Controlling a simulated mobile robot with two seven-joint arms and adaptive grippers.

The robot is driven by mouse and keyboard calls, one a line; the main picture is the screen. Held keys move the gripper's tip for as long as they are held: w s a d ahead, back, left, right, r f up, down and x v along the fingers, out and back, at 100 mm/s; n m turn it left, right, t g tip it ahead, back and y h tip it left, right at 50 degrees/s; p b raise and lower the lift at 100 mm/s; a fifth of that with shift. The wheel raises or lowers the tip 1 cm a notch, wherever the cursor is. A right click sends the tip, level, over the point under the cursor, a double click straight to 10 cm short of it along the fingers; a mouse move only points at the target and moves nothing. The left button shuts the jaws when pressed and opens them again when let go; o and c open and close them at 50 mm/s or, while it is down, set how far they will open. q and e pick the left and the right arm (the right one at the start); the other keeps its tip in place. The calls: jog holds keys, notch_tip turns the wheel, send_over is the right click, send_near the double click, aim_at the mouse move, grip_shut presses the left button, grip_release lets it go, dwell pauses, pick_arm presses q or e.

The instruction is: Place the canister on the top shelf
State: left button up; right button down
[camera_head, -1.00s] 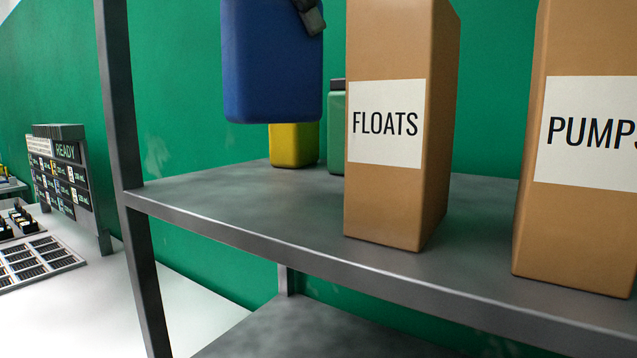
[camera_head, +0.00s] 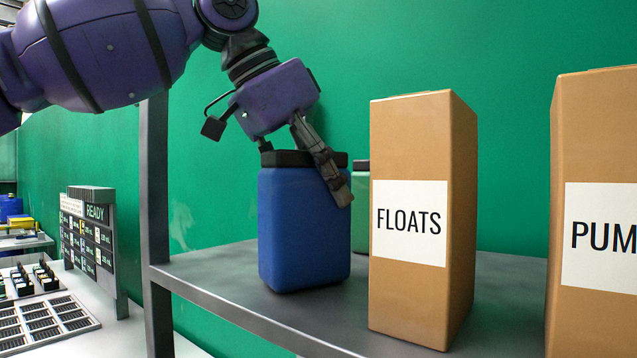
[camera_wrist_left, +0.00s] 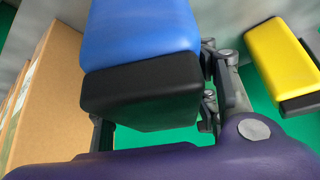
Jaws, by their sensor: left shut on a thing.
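The blue canister (camera_head: 304,230) with a black lid stands upright at the left end of the shelf (camera_head: 220,265), left of the FLOATS box. Its base appears at the shelf surface; whether it touches cannot be told for sure. My left gripper (camera_head: 308,165) is shut on the canister near its black lid, one finger showing on the right side and the other mostly hidden. In the left wrist view the blue body (camera_wrist_left: 140,35) and black lid (camera_wrist_left: 140,98) lie between the fingers. My right gripper is not in view.
A cardboard FLOATS box (camera_head: 420,290) stands close to the right, with a PUMPS box (camera_head: 595,310) farther right. A green canister (camera_head: 360,215) is partly hidden behind. A yellow canister (camera_wrist_left: 280,62) shows in the left wrist view. A shelf post (camera_head: 154,200) rises at left.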

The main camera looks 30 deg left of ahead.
pick_arm(q)
jog(key=shift+d+f, duration=0.1)
jog(key=o, duration=1.7)
jog(key=v, duration=1.2)
